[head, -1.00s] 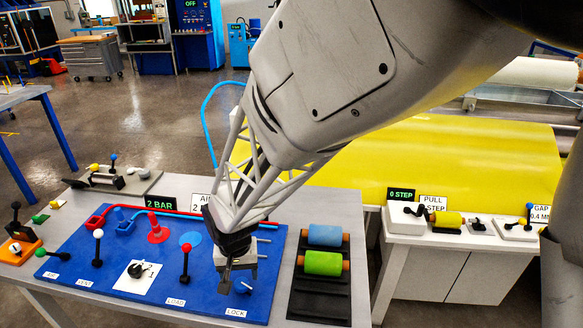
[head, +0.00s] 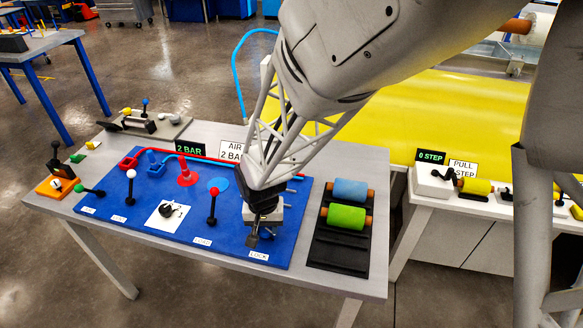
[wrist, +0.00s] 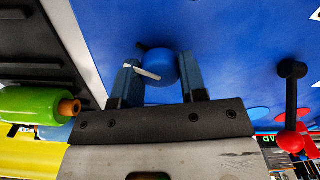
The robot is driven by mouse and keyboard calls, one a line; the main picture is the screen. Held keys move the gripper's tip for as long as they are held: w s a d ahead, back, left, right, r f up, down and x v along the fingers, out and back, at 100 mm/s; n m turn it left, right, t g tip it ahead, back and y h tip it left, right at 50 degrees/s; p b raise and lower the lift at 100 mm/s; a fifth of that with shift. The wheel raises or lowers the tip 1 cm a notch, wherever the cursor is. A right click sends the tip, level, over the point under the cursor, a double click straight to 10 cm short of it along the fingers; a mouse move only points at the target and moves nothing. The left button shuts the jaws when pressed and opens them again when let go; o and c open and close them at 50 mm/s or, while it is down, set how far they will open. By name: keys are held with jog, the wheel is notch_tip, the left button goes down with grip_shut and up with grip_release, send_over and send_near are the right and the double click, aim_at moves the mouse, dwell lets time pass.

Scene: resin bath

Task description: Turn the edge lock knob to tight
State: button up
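The edge lock knob (wrist: 163,69) is round and blue with a white pointer bar, set on the blue panel (head: 130,215). In the wrist view it lies between the two fingers of my gripper (wrist: 162,82), with the pointer reaching toward the left finger. The fingers stand apart; whether they touch the knob cannot be made out. In the head view my gripper (head: 253,238) points down just above the LOCK label (head: 258,255) and largely hides the knob. The tight mark is not readable.
A red-knobbed lever (head: 213,205) stands left of my gripper and also shows in the wrist view (wrist: 290,95). A black rack (head: 325,250) with blue and green rollers is to the right. A black knob on a white plate (head: 167,213) lies further left.

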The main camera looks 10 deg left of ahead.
jog(key=shift+c, duration=1.2)
jog(key=shift+n, duration=0.5)
jog(key=n, duration=0.3)
jog(key=shift+n, duration=0.4)
jog(key=n, duration=1.3)
